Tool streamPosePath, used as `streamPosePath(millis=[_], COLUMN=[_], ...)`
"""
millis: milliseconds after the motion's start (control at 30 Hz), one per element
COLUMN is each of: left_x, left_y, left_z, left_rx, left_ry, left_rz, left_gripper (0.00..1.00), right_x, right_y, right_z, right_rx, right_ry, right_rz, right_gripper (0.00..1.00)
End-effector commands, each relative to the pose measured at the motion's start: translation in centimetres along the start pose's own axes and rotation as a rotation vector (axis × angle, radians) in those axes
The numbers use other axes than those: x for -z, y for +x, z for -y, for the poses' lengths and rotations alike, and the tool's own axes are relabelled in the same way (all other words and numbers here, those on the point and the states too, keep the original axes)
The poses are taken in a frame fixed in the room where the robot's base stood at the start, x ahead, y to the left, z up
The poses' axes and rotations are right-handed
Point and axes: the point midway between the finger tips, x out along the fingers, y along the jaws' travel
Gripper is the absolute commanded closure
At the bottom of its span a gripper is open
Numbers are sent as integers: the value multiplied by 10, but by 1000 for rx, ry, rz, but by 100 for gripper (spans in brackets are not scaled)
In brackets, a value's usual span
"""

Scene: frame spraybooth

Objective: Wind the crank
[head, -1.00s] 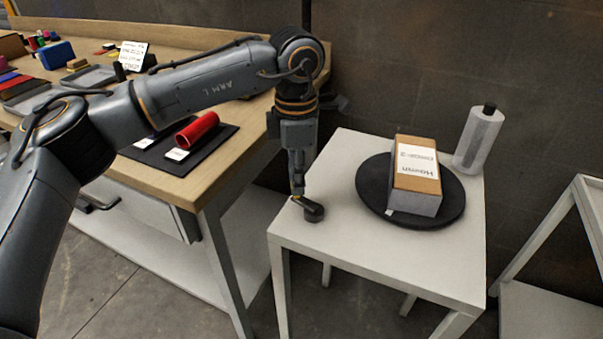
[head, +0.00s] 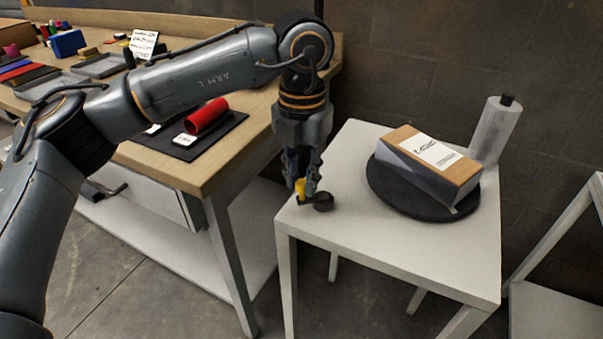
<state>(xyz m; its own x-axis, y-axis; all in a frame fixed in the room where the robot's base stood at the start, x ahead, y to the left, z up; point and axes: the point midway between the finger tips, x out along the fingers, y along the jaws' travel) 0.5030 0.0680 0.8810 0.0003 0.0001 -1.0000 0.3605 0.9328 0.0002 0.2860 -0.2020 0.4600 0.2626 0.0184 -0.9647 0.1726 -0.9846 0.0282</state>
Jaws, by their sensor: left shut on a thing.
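The crank (head: 323,202) is a small dark round hub with a short arm and a yellow knob (head: 300,188), at the left corner of the white table. My left gripper (head: 306,190) points down over that corner and is shut on the yellow knob, to the left of the hub. The fingers partly hide the knob. A black round turntable (head: 395,197) on the same table carries a brown and grey box (head: 462,174) with a white label. The box lies with its long side slanting down to the right. My right gripper is not in view.
A grey-white roll (head: 497,130) with a black top stands behind the turntable. The wooden workbench (head: 190,178) at left holds a red cylinder (head: 208,117), trays and several small items. The front of the white table (head: 400,250) is clear. A white shelf (head: 555,305) stands at right.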

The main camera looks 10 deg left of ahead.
Motion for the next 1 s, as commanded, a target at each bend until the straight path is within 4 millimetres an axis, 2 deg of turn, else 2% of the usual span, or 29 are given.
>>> streamPosePath(millis=[500,1000], left_x=[10,12], left_y=[2,1], left_z=[16,23], left_rx=[-1,0], left_ry=[-444,-627], left_rz=[-2,-2], left_gripper=[100,100], right_x=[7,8], right_y=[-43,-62], right_z=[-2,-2], right_rx=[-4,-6], right_ry=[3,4], right_rz=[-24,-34], right_gripper=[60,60])
